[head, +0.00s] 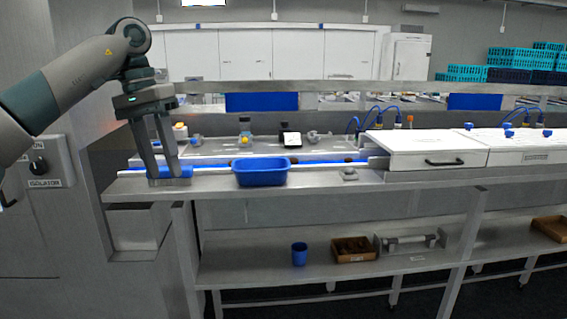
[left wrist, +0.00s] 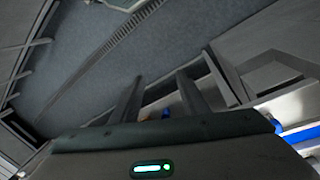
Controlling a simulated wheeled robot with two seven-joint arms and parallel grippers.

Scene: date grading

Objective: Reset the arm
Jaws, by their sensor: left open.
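My left arm comes in from the left in the head view. Its gripper (head: 166,178) points down over the left end of the steel bench (head: 205,187), with its two fingers apart and nothing seen between them. A blue object lies at the fingertips; I cannot tell whether they touch it. In the left wrist view the two fingers (left wrist: 158,86) also stand apart. My right gripper is in neither view.
A blue tub (head: 262,178) stands on the bench right of my left gripper. A blue conveyor strip runs behind it to a white covered unit (head: 425,150). A blue cup (head: 299,254) and a brown box (head: 354,250) sit on the lower shelf. A grey wall panel stands at left.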

